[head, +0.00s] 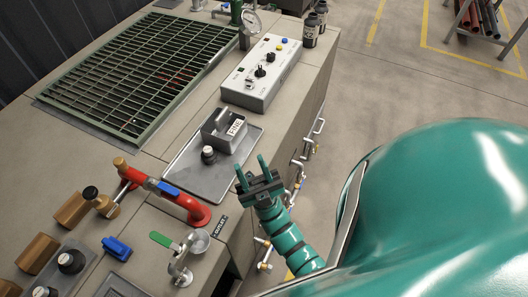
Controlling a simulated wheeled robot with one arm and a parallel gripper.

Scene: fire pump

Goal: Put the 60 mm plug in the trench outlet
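I cannot read a size on any, so which is 60 mm is unclear. A small dark label (220,225), perhaps reading "outlet", sits at the bench edge beside a round metal cup-like fitting (198,241). I cannot tell if this is the trench outlet. My gripper (251,173) is open and empty, its two fingers apart, right of the tray and apart from the pieces.
A green grating (120,80) covers a pit. A grey handled box (224,131) stands on the tray. A control box (262,75) is behind. A red pipe (190,205) and green-handled valve (162,239) stand near the tray. Pipes (305,150) line the bench's side.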

